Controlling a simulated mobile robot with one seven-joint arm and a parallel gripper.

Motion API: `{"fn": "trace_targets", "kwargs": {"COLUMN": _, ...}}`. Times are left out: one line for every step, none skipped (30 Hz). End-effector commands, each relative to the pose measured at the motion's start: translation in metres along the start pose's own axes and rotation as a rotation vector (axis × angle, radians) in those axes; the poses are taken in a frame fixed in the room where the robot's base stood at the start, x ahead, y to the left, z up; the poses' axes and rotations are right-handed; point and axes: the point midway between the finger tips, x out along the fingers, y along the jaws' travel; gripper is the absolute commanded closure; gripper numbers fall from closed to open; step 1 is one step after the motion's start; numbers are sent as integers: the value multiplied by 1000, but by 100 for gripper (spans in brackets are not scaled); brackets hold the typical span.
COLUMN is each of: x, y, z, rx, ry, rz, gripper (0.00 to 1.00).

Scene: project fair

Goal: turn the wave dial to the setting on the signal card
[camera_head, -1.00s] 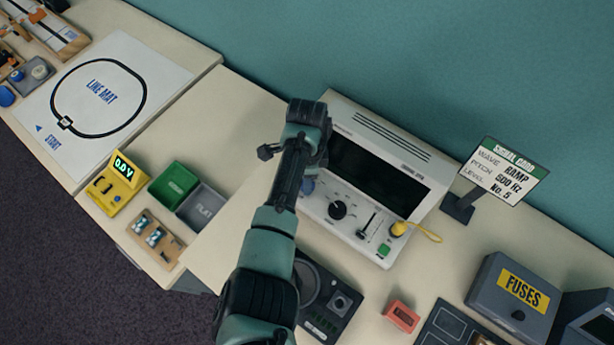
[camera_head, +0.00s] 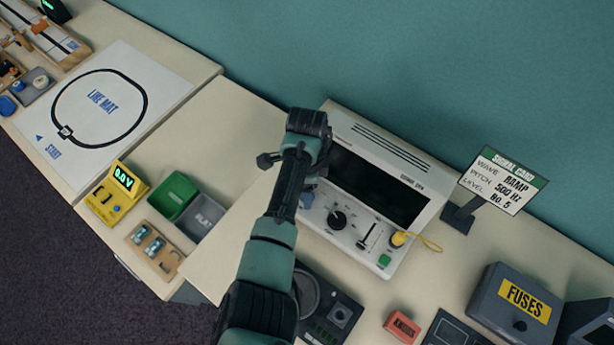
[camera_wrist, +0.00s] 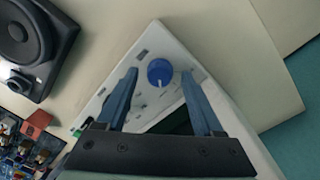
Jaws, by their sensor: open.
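The signal card (camera_head: 503,181) stands on the table at the right in the head view and reads wave RAMP, pitch 500 Hz, level No. 5. The white signal generator (camera_head: 424,210) sits at the centre with a dark screen. Its blue knob, which I take as the wave dial (camera_head: 306,201), is partly hidden by my arm. In the wrist view the blue dial (camera_wrist: 160,72) shows a pale mark at its lower edge; setting labels are unreadable. My gripper (camera_wrist: 159,76) is open, its fingers to either side of the dial in the picture. I cannot tell whether they touch it.
The black knob (camera_head: 337,218), slider (camera_head: 367,237) and green button (camera_head: 384,261) are on the same panel. A speaker (camera_wrist: 22,35) stands in front. A fuse box (camera_head: 512,303) is at the right.

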Motion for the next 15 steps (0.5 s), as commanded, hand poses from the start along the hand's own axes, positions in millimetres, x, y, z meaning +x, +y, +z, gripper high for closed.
{"fn": "trace_targets", "kwargs": {"x": -5, "y": -1, "z": 0, "rx": -1, "ry": 1, "rz": -2, "gripper": 31}}
{"fn": "trace_targets", "kwargs": {"x": -9, "y": -1, "z": 0, "rx": -1, "ry": 1, "rz": -4, "gripper": 31}}
{"fn": "trace_targets", "kwargs": {"x": -15, "y": -1, "z": 0, "rx": -1, "ry": 1, "rz": -4, "gripper": 31}}
{"fn": "trace_targets", "kwargs": {"x": -20, "y": -1, "z": 0, "rx": -1, "ry": 1, "rz": -5, "gripper": 31}}
{"fn": "trace_targets", "kwargs": {"x": -25, "y": -1, "z": 1, "rx": -1, "ry": 1, "rz": -6, "gripper": 31}}
{"fn": "trace_targets", "kwargs": {"x": -34, "y": -2, "z": 0, "rx": 0, "ry": 1, "rz": -6, "gripper": 31}}
{"fn": "trace_targets", "kwargs": {"x": -41, "y": -1, "z": 0, "rx": 1, "ry": 1, "rz": -6, "gripper": 31}}
{"fn": "trace_targets", "kwargs": {"x": -48, "y": -1, "z": 0, "rx": 1, "ry": 1, "rz": -7, "gripper": 31}}
{"fn": "trace_targets", "kwargs": {"x": -57, "y": -2, "z": 0, "rx": 1, "ry": 1, "rz": -7, "gripper": 31}}
{"fn": "trace_targets", "kwargs": {"x": -63, "y": -2, "z": 0, "rx": 0, "ry": 1, "rz": -7, "gripper": 31}}
{"fn": "trace_targets", "kwargs": {"x": -70, "y": -2, "z": 0, "rx": 0, "ry": 1, "rz": -7, "gripper": 31}}
{"fn": "trace_targets", "kwargs": {"x": -79, "y": -1, "z": 0, "rx": 1, "ry": 0, "rz": -7, "gripper": 31}}
{"fn": "trace_targets", "kwargs": {"x": -85, "y": -1, "z": 0, "rx": 0, "ry": 0, "rz": -6, "gripper": 31}}
{"fn": "trace_targets", "kwargs": {"x": -91, "y": -2, "z": 0, "rx": 1, "ry": 1, "rz": -6, "gripper": 31}}
{"fn": "trace_targets", "kwargs": {"x": -98, "y": -1, "z": 0, "rx": 1, "ry": 1, "rz": -5, "gripper": 31}}
